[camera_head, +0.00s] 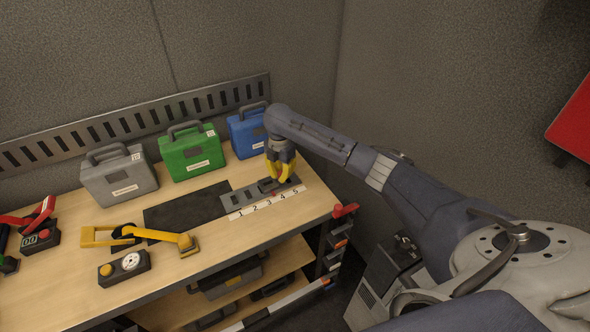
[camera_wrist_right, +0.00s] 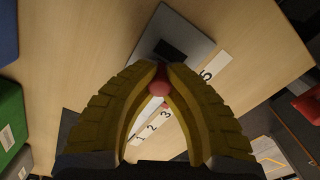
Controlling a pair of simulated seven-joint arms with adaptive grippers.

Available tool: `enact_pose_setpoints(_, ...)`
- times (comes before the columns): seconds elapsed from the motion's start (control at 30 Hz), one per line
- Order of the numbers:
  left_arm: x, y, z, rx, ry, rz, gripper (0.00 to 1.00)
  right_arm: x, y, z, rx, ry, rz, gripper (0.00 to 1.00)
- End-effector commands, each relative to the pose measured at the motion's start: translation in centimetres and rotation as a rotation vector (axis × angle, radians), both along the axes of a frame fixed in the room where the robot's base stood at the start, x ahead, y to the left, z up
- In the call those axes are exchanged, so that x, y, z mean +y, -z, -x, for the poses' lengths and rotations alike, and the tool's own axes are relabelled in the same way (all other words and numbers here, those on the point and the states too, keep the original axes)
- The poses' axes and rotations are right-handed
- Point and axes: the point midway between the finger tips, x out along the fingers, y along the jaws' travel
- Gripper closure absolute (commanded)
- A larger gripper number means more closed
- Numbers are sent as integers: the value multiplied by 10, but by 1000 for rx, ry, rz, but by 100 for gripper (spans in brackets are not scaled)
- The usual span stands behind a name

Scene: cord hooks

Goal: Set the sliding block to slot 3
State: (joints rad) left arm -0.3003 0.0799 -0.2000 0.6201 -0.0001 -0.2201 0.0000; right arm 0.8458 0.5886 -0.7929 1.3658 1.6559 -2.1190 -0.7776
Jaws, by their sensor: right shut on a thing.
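A grey slotted rail (camera_head: 236,199) lies near the right end of the bench, with a white number strip (camera_head: 249,209) marked 1 to 5 along its front. My right gripper (camera_head: 279,178) reaches down onto the rail, its yellow fingers shut on the sliding block's red knob (camera_wrist_right: 158,82). A small red mark (camera_head: 274,193) shows at the strip's edge, between 3 and 4. In the wrist view, 1, 2, 3 and 5 show and a finger covers 4. My left gripper is not in view.
Grey (camera_head: 119,177), green (camera_head: 191,153) and blue (camera_head: 247,131) cases stand behind the rail. A dark mat (camera_head: 187,213) lies left of it. A yellow-handled lever (camera_head: 150,235) and a dial box (camera_head: 124,268) are at front left. A red handle (camera_head: 345,210) is at the bench's right edge.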

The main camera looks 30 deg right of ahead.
Motion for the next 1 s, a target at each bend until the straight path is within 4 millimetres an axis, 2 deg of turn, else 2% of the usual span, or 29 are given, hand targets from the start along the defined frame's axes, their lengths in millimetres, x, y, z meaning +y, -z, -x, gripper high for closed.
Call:
enact_pose_setpoints(0.03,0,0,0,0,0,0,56,11,-1,-1,-1,-4,0,100)
enact_pose_setpoints(0.17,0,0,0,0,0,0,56,24,0,-1,0,-2,1,100)
enact_pose_setpoints(0.5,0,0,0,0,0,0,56,27,0,-1,0,0,0,100)
enact_pose_setpoints(0.53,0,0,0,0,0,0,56,27,0,-1,0,0,0,88)
enact_pose_setpoints(0.8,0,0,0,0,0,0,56,27,0,-1,0,0,1,56)
enact_pose_setpoints(1.0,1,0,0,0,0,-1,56,26,0,-1,0,1,1,55)
